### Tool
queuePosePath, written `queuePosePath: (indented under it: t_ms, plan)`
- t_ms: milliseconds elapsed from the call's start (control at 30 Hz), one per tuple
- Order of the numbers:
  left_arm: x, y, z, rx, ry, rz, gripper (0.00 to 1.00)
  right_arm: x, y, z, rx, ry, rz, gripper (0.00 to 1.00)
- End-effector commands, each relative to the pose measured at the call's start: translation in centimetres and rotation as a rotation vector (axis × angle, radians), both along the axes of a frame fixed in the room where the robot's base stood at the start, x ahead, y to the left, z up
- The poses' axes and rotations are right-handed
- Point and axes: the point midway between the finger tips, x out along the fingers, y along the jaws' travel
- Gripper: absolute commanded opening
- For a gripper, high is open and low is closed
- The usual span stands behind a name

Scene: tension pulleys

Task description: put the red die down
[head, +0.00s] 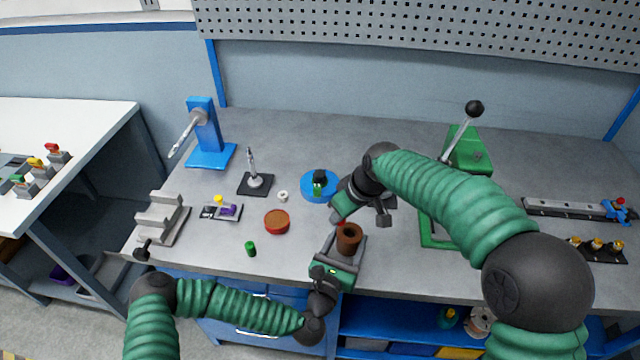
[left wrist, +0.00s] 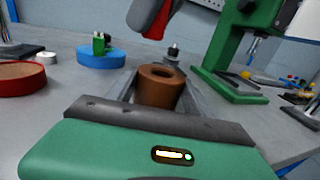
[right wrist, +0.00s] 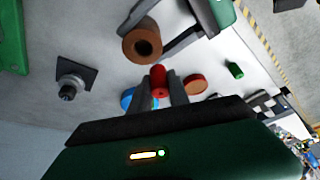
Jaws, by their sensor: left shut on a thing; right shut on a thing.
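The red die (right wrist: 159,82) is a small red cylinder with a hole in its end face. My right gripper (right wrist: 160,92) is shut on it, above the table. In the left wrist view the red die (left wrist: 160,22) shows at the top, above and behind the brown cylinder. My left gripper (head: 345,246) is shut on a brown hollow cylinder (head: 349,240), which also shows between its fingers in the left wrist view (left wrist: 158,90). In the head view the right gripper and arm hide most of the die. The two grippers are close together.
A blue disc (head: 313,191) with a green piece and a red round dish (head: 277,222) lie left of the grippers. A green press (head: 468,152) stands to the right. A small green cylinder (head: 251,249) is near the front edge. Bare table lies between these things.

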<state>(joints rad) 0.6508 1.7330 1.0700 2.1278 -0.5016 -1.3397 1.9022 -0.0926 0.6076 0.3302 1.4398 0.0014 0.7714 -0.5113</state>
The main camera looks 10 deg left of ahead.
Motion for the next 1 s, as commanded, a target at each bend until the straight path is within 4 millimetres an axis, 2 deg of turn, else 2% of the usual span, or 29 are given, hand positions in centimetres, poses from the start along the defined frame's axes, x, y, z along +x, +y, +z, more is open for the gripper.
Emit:
queuePosePath:
  t_ms: [33, 200, 300, 400, 467, 633, 1000]
  plan:
    - [0.0, 0.0, 0.0, 0.0, 0.001, -0.001, 0.09, -0.5, 2.0, 0.0, 0.001, 0.0, 0.043, 0.0]
    - [0.0, 0.0, 0.0, 0.0, 0.001, -0.001, 0.09, -2.9, 9.2, -0.1, 0.002, 0.0, 0.205, 0.0]
    - [0.0, 0.0, 0.0, 0.0, 0.001, -0.001, 0.09, -4.5, 12.4, -0.2, 0.001, 0.001, 0.284, 0.0]
    - [0.0, 0.0, -0.1, 0.0, 0.001, 0.0, 0.09, -5.4, 14.2, -0.4, 0.001, 0.001, 0.326, 0.0]
    - [0.0, 0.0, -0.1, 0.0, 0.001, 0.0, 0.09, -5.6, 14.5, -1.2, -0.001, 0.003, 0.335, 0.0]
    - [0.0, -0.1, 0.0, 0.001, 0.001, -0.001, 0.09, -5.6, 14.4, -5.0, 0.0, 0.004, 0.337, 0.0]
    - [0.0, 0.0, 0.0, 0.0, 0.001, -0.001, 0.09, -5.6, 14.5, -10.3, 0.0, 0.001, 0.335, 0.0]
